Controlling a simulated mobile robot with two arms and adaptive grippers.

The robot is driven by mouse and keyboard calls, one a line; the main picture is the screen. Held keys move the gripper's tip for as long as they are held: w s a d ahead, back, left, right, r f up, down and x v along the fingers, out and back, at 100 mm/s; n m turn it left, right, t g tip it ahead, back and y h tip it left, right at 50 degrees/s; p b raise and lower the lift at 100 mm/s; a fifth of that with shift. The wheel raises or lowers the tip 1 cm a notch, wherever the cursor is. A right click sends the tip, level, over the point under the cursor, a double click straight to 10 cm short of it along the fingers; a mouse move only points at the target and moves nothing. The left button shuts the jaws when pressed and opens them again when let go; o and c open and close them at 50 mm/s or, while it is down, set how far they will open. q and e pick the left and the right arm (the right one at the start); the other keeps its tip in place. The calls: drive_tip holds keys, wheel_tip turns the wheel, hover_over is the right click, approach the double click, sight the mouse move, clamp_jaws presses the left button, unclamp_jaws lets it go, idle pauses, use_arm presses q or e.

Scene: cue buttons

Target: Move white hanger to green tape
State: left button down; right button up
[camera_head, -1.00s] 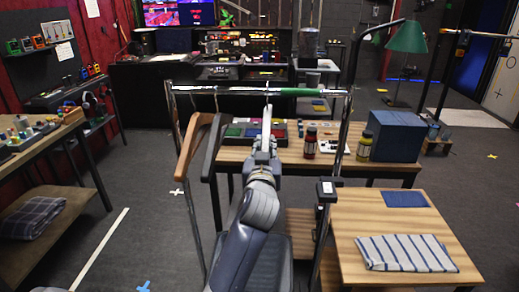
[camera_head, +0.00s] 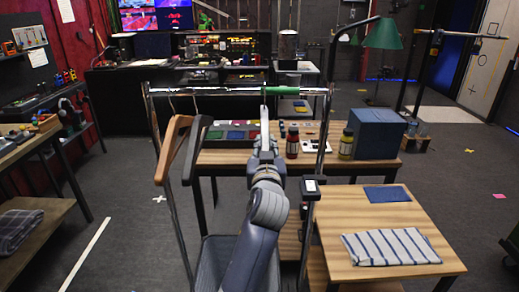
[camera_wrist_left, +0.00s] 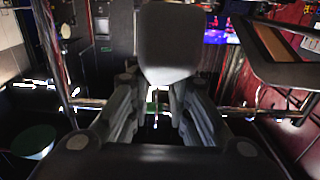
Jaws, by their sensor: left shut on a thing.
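The white hanger (camera_head: 264,128) is seen edge-on, below the rail and just left of the green tape's middle. The green tape (camera_head: 300,91) is wrapped around the metal rail (camera_head: 205,91). My left gripper (camera_head: 264,150) is shut on the hanger's lower part. The hanger's top reaches the rail near the tape's left end; I cannot tell whether its hook rests on the rail. In the left wrist view, the pale hanger (camera_wrist_left: 168,45) stands between the fingers of the left gripper (camera_wrist_left: 158,95). My right gripper is not in view.
A wooden hanger (camera_head: 172,150) and a dark hanger (camera_head: 195,150) hang left of the white one. The rack's right post (camera_head: 318,150) stands close by. Behind are a table with bottles (camera_head: 292,142) and a blue box (camera_head: 375,134). A striped cloth (camera_head: 390,247) lies front right.

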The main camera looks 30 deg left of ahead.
use_arm(q)
drive_tip(key=w+d, duration=0.1)
drive_tip(key=w+d+b, duration=0.1)
drive_tip(key=d, duration=0.1)
drive_tip(key=shift+w+d, duration=0.1)
drive_tip(key=shift+d, duration=0.15)
idle(0.4)
idle(0.6)
drive_tip(key=c, duration=1.4)
unclamp_jaws()
wheel_tip(320, 180, up, 10)
drive_tip(key=shift+r, duration=0.1)
drive_tip(key=shift+d, duration=0.1)
